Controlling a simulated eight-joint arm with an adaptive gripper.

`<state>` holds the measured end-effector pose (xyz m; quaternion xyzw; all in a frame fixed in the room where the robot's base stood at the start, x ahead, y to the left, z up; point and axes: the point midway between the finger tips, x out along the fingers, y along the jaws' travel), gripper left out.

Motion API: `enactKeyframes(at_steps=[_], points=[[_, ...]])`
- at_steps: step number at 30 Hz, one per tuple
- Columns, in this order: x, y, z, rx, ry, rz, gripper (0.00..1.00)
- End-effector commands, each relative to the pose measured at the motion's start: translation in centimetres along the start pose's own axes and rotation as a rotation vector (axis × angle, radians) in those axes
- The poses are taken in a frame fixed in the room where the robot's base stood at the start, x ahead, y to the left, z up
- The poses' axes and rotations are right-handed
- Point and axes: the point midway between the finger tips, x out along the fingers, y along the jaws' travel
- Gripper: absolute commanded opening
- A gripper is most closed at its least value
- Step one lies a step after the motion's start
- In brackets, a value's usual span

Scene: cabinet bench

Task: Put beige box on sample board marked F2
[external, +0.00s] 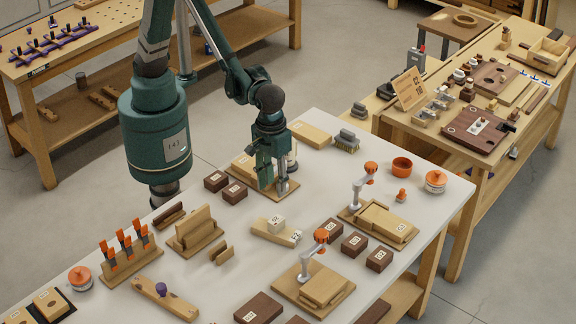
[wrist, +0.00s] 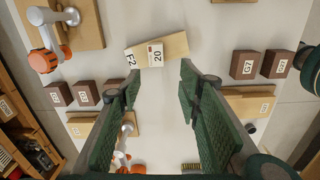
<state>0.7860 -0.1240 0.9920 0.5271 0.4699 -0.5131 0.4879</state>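A small beige box (external: 276,223) with a white label sits on the middle of a pale wooden sample board (external: 261,229). In the wrist view the beige box (wrist: 154,54) reads 20, and the board (wrist: 176,46) carries the label F2 at its left end. My gripper (external: 267,183) is farther back on the bench, apart from the box and above another wooden board. In the wrist view my gripper (wrist: 158,82) has its two green fingers spread, with nothing between them. The box lies ahead of the fingertips.
Dark brown labelled blocks (external: 354,244) stand right of the board, and two more (external: 216,181) stand on its left. A small orange-and-white arm model (external: 312,259) stands nearby on a wooden base. A slotted wooden holder (external: 195,235) stands left.

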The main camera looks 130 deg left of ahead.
Motion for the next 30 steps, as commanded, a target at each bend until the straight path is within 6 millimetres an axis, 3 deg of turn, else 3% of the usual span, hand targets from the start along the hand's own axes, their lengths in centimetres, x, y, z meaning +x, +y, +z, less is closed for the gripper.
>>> enactKeyframes(at_steps=[15,30], points=[[-8.1,-6.0,-2.7,0.283,0.012,0.112,0.35],[-13.8,-12.8,-5.0,0.565,0.062,0.220,0.35]])
